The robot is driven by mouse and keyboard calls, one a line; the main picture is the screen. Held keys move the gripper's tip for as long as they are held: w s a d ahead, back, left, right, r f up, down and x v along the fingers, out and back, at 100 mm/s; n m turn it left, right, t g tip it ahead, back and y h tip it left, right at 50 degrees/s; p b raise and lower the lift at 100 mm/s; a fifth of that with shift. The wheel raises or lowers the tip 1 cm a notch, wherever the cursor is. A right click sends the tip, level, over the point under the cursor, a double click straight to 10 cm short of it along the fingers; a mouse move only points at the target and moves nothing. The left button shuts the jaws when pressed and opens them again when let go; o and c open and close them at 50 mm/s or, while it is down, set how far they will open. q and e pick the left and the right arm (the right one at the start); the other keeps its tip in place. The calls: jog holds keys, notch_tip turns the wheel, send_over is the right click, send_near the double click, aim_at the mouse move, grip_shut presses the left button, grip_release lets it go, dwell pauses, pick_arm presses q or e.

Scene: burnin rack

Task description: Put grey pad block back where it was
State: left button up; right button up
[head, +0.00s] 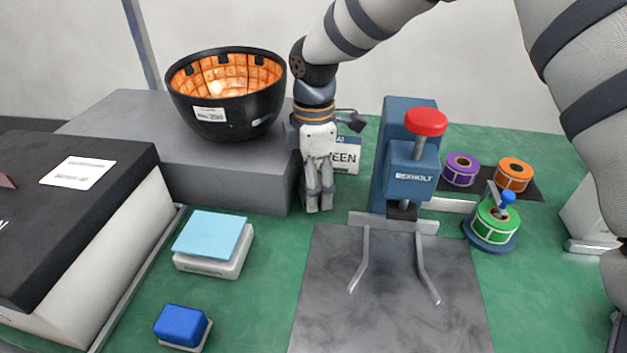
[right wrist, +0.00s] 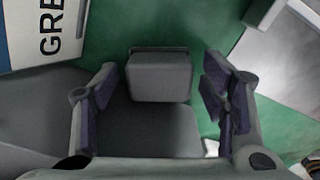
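My right gripper (head: 319,204) points down beside the right end of a grey platform (head: 225,180) in the head view. In the right wrist view a grey block (right wrist: 160,78), which looks like the grey pad block, is between the two fingers of the right gripper (right wrist: 161,98). A gap shows on each side of the block, so the gripper is open and not touching it. A darker grey surface (right wrist: 150,128) lies below the block in the picture; I cannot tell whether it is part of it. In the head view I cannot make out the block. My left gripper is not in view.
A blue press (head: 408,165) with a red knob stands right of my right gripper. A sign ending in EEN (head: 346,156) is behind it. A black bowl (head: 228,95) sits on the platform. Light blue (head: 210,235) and dark blue (head: 181,325) blocks stand front left. Tape rolls (head: 495,222) are at right.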

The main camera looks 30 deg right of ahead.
notch_tip(320, 180, up, 12)
jog(key=shift+r, duration=0.15)
dwell(0.6)
